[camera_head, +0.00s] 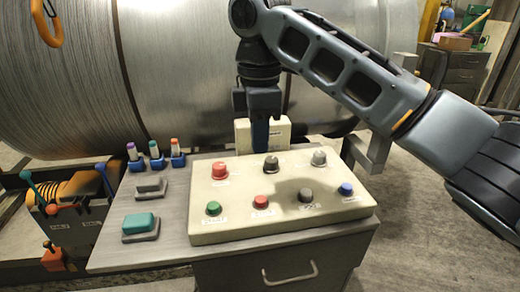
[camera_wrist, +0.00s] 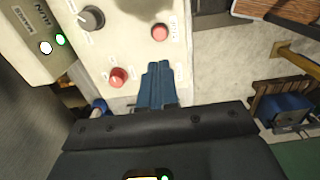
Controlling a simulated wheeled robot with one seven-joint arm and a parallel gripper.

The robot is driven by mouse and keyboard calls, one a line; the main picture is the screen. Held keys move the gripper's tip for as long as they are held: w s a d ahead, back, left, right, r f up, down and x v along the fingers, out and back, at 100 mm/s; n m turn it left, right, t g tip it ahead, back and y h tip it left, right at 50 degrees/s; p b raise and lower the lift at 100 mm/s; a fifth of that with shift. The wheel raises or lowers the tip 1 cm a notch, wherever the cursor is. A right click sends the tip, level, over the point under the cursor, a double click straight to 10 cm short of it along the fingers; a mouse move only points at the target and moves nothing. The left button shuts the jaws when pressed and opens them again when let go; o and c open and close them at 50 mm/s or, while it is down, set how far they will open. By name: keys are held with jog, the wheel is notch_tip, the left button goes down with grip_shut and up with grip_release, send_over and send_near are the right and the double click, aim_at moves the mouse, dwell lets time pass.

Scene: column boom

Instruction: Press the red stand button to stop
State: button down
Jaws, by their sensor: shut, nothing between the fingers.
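The cream control panel (camera_head: 285,222) lies on a metal cabinet top. The labels are too small to read, so I cannot tell which is the stand button. My gripper (camera_head: 260,143) points down with its blue fingers together and empty, appearing near the panel's back edge. In the wrist view, the fingertips (camera_wrist: 158,66) appear just right of the large red button (camera_wrist: 118,77) and below the smaller red button (camera_wrist: 160,32); no contact shows.
A large metal drum (camera_head: 180,70) fills the back.

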aim_at(260, 200)
notch_tip(260, 200, down, 12)
jog(key=shift+f+p, duration=0.1)
jog(key=shift+p, duration=0.4)
jog(key=shift+s+f, duration=0.15)
jog(key=shift+f, duration=1)
jog(key=shift+r+p, duration=0.4)
jog(key=shift+p, duration=0.1)
notch_tip(260, 200, up, 14)
jog(key=p, duration=0.2)
jog(key=shift+r, duration=0.15)
